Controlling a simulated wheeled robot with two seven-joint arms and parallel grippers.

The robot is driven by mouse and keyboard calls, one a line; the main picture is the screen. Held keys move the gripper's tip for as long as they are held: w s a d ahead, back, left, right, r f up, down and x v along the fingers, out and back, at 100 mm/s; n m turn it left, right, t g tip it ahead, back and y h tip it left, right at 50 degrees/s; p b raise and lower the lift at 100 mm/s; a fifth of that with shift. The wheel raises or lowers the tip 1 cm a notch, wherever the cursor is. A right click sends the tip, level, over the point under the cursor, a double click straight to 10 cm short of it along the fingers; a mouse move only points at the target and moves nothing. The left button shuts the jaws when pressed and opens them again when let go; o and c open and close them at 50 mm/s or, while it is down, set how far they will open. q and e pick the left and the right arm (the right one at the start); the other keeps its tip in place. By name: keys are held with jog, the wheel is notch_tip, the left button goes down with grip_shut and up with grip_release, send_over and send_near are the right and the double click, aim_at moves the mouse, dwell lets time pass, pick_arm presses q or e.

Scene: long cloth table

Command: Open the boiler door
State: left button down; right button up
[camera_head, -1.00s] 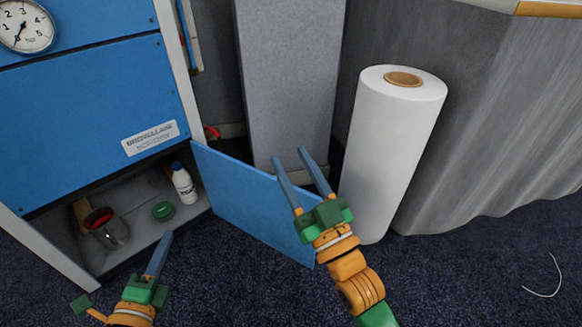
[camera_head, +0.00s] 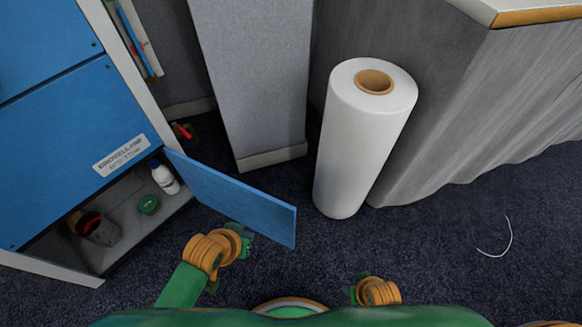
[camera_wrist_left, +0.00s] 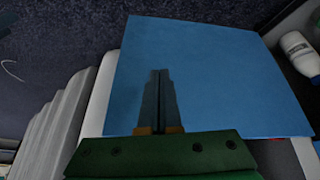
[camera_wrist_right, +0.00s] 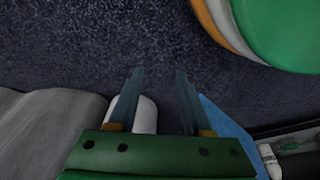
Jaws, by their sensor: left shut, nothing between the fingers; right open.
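The boiler door (camera_head: 235,200) is a flat blue panel standing open, swung out from the right front edge of the blue boiler (camera_head: 65,135). It leaves the lower compartment (camera_head: 125,225) exposed. My left gripper (camera_head: 246,240) is close to the door's lower part, and its fingertips do not show in the head view. In the left wrist view its fingers (camera_wrist_left: 158,95) are shut and empty in front of the blue door panel (camera_wrist_left: 215,75); contact is unclear. My right gripper (camera_head: 364,288) is open and empty over the floor, apart from the door (camera_wrist_right: 225,125).
A tall white roll (camera_head: 360,140) stands right of the door. A grey partition (camera_head: 255,80) is behind it, and a cloth-draped table (camera_head: 470,110) is at right. The compartment holds a white bottle (camera_head: 165,178), a green lid (camera_head: 149,204) and a jar (camera_head: 100,229). Dark carpet is open in front.

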pick_arm(q)
jog(key=w+d+r+m+t+h+p, duration=0.1)
jog(key=w+d+r+p, duration=0.2)
jog(key=r, duration=0.4)
jog(key=w+d+r+m+t+h+p, duration=0.1)
jog(key=w+d+r+p, duration=0.2)
jog(key=r, duration=0.4)
pick_arm(e)
jog(key=s+d+f, duration=0.2)
jog(key=s+d, duration=0.2)
jog(key=s, duration=0.4)
pick_arm(q)
jog(key=w+f+b, duration=0.1)
jog(key=f+b, duration=0.1)
jog(key=w+f+b, duration=0.1)
jog(key=f+b, duration=0.1)
jog(key=f, duration=0.1)
jog(key=f+b, duration=0.2)
jog(key=f, duration=0.1)
jog(key=shift+w+d, duration=0.2)
jog(key=shift+w, duration=0.2)
pick_arm(e)
jog(key=w+a+f, duration=0.1)
jog(key=w+a, duration=0.3)
jog(key=w, duration=0.1)
jog(key=shift+f, duration=0.1)
